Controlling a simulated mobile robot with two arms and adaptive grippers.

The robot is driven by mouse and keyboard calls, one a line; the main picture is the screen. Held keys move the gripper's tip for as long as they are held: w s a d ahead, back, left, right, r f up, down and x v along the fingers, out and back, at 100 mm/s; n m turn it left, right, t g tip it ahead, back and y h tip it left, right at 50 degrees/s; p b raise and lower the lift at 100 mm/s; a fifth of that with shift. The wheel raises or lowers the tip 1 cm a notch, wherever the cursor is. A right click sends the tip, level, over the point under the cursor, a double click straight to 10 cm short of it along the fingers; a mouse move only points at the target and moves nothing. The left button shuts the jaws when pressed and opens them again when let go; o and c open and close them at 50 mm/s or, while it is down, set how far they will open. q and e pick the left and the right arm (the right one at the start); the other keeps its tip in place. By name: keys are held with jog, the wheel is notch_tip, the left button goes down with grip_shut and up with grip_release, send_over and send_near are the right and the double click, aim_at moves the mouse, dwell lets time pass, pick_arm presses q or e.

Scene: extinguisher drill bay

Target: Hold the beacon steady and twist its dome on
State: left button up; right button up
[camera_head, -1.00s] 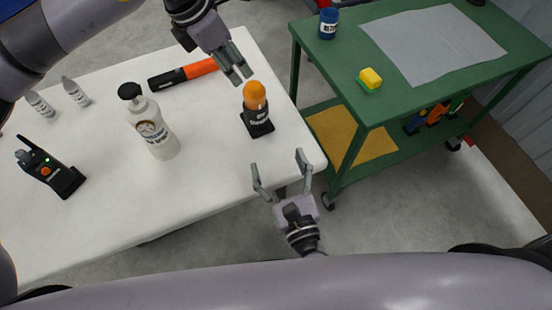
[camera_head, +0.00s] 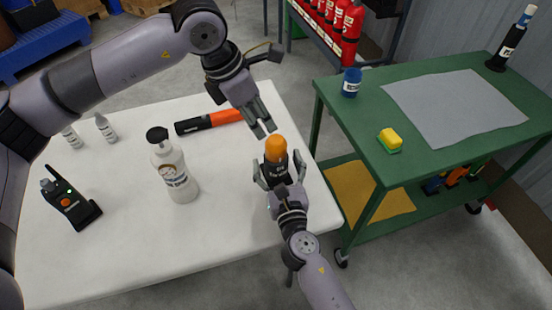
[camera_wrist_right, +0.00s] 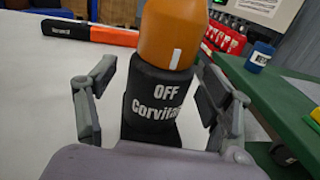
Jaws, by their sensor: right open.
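The beacon has a black base (camera_head: 272,172) and an orange dome (camera_head: 276,146), and it stands upright near the right edge of the white table. The right wrist view shows the base (camera_wrist_right: 150,105) marked "OFF" and "Corvita", with the dome (camera_wrist_right: 170,35) on top. A white mark shows on the dome. My right gripper (camera_head: 276,172) is open, its fingers on either side of the base. In the right wrist view a gap shows beside the left finger; contact on the right is unclear. My left gripper (camera_head: 266,130) is just above and left of the dome, apart from it; its fingers look close together.
On the white table (camera_head: 130,235) are a spray bottle (camera_head: 175,170), a radio (camera_head: 70,200), two small bottles (camera_head: 105,128) and an orange-black tool (camera_head: 210,122).

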aim_at(272, 139)
jog(key=shift+w+a, duration=0.15)
jog(key=shift+w, duration=0.5)
jog(key=shift+c, duration=0.4)
jog(key=c, duration=1.6)
pick_arm(q)
jog(key=shift+o, duration=1.4)
jog(key=shift+w, duration=0.1)
pick_arm(e)
jog(key=shift+o, duration=0.2)
pick_arm(q)
jog(key=shift+o, duration=1.3)
jog(key=shift+w+a+r+m+g, duration=0.1)
jog(key=shift+w+m+g, duration=0.1)
jog(key=shift+m, duration=0.4)
jog(key=shift+w+a+m+g, duration=0.1)
jog(key=shift+w+m+g, duration=0.1)
jog(key=shift+m, duration=0.4)
jog(key=shift+o, duration=0.9)
jog(key=m, duration=0.1)
jog(key=w+m+g, duration=0.1)
jog(key=m, duration=0.1)
jog(key=shift+a+r+h, duration=0.2)
jog(key=shift+h, duration=0.2)
jog(key=shift+m, duration=0.4)
jog(key=x, duration=1.2)
jog(key=shift+s, duration=0.15)
